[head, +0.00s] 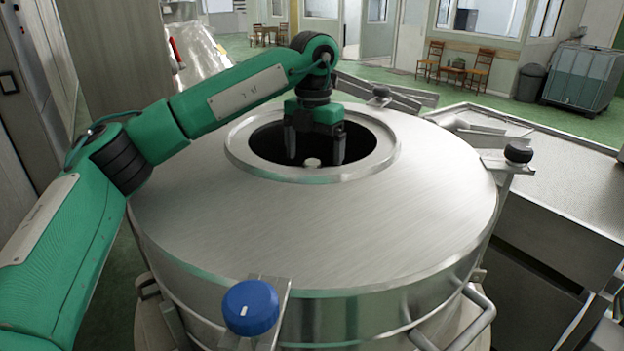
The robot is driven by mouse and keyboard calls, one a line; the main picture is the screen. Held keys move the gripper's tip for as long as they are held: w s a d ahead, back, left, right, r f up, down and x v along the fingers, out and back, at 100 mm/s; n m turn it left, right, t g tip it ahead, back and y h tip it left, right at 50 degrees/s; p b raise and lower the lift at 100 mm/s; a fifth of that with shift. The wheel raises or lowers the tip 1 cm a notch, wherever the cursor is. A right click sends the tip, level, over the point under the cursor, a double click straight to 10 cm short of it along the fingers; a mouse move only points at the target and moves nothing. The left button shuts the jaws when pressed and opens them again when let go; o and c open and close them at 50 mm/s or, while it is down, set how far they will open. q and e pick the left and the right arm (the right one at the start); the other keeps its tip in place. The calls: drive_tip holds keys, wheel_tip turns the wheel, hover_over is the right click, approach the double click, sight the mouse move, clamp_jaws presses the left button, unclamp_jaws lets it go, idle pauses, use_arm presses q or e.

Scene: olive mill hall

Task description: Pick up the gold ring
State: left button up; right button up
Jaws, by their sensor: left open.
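I cannot see a gold ring in the head view. My left gripper (314,150) points down over the round dark opening (268,143) in the lid of a steel tank (330,225). Its two dark fingers are apart, and their tips reach to or into the opening. I see nothing between them. My right gripper is out of view.
A raised metal rim (240,158) rings the opening. Clamps stand around the lid's edge, one with a blue knob (250,307) at the front and one with a black knob (518,152) at the right. A steel-topped unit (570,170) stands close on the right.

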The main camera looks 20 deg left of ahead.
use_arm(q)
drive_tip(key=shift+f+p, duration=0.2)
drive_tip(key=shift+p, duration=0.15)
wheel_tip(320, 180, down, 4)
drive_tip(key=p, duration=0.2)
drive_tip(key=shift+s+a+p, duration=0.1)
drive_tip(key=shift+s+p, duration=0.05)
drive_tip(key=shift+p, duration=0.2)
drive_tip(key=shift+f, duration=0.3)
drive_tip(key=shift+c, duration=0.3)
drive_tip(key=c, duration=1.1)
